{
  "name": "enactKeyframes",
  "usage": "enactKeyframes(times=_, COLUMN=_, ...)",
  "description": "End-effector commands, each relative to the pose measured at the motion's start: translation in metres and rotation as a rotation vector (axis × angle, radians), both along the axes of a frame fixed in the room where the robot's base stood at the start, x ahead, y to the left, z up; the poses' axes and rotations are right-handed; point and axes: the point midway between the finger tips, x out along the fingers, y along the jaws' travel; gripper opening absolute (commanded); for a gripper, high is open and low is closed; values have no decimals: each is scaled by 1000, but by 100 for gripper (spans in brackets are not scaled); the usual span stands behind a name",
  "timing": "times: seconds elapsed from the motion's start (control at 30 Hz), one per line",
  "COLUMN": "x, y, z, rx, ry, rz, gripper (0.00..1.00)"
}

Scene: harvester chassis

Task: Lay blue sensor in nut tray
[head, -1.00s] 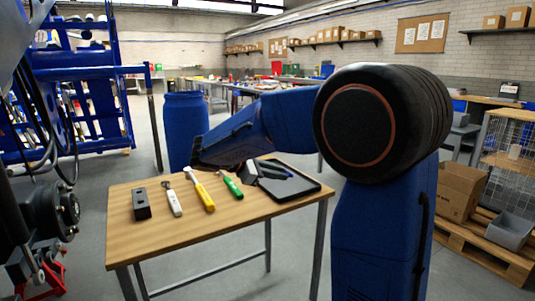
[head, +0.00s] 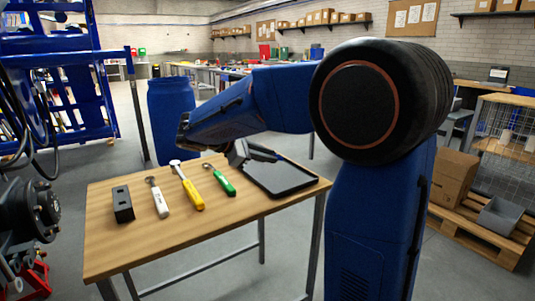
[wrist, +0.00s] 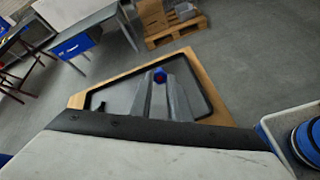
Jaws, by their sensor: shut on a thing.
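The nut tray (head: 296,190) is a flat dark tray at the right end of the wooden table; its rim also shows in the wrist view (wrist: 205,88). My gripper (wrist: 163,84) points over the tray in the wrist view, with its two grey fingers close together. A small blue piece (wrist: 160,76), which fits the blue sensor, sits between the fingertips. In the head view my gripper (head: 262,154) is at the tray's back left edge, partly behind my blue arm. The sensor cannot be made out there. I cannot tell whether it touches the tray floor.
On the wooden table (head: 150,240), left of the tray, lie a green-handled tool (head: 222,181), a yellow-handled tool (head: 189,190), a white-handled tool (head: 159,199) and a black block (head: 122,205). A blue barrel (head: 172,120) stands behind. A pallet with boxes (head: 480,230) is at right.

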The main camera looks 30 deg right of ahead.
Motion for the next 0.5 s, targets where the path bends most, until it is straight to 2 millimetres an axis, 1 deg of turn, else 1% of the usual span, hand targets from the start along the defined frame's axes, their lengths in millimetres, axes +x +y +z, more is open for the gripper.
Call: enactKeyframes(times=0.5, x=0, y=0, z=-42, rx=-1, ry=0, rz=0, gripper=0)
